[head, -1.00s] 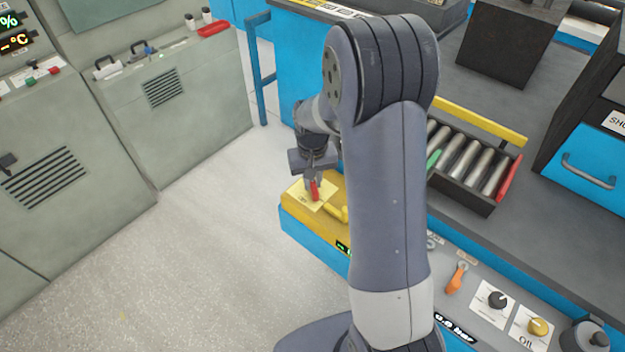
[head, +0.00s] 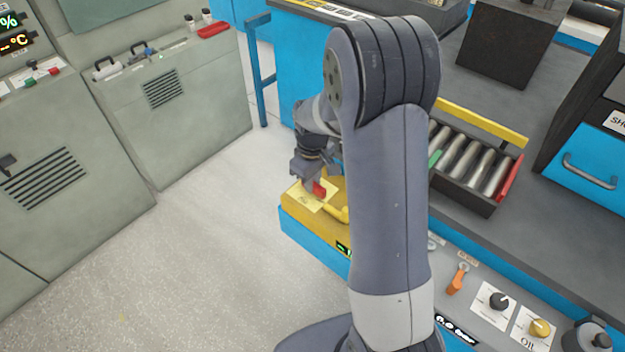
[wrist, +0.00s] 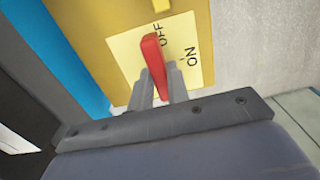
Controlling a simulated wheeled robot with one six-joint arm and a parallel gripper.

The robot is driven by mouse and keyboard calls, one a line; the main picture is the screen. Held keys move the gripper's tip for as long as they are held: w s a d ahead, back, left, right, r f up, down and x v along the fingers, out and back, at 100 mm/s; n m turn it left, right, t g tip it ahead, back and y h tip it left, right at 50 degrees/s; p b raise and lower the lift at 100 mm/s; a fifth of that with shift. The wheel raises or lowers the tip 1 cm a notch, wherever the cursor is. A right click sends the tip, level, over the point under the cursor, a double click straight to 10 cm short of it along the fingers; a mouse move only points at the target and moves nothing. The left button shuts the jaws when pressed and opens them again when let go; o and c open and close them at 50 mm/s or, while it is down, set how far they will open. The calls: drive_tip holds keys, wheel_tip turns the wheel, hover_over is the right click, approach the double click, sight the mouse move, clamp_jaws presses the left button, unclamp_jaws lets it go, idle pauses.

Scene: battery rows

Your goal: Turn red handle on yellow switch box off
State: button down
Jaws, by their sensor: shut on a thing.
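The yellow switch box (head: 318,228) sits on the blue cabinet's left end in the head view; it also shows in the wrist view (wrist: 100,45). Its red handle (wrist: 152,55) stands on a pale plate (wrist: 125,45) marked OFF and ON. In the wrist view the handle's far end lies beside the word OFF, with ON apart to its right. My gripper (wrist: 160,88) is shut on the red handle, one finger on each side. In the head view my gripper (head: 313,182) is over the plate and hides part of the handle (head: 319,190).
A yellow curved handle (head: 337,212) is close to the right of the plate. A battery tray (head: 462,190) stands behind my arm. An orange lever (head: 457,279) and knobs (head: 498,300) are on the front panel. Floor (head: 210,240) to the left is clear.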

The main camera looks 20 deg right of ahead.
idle(0.4)
drive_tip(key=c, duration=1.4)
unclamp_jaws()
drive_tip(key=shift+o, duration=0.2)
drive_tip(key=shift+r, duration=0.1)
wheel_tip(320, 180, up, 11)
drive_tip(key=shift+f, duration=0.2)
wheel_tip(320, 180, down, 11)
drive_tip(key=shift+r, duration=0.1)
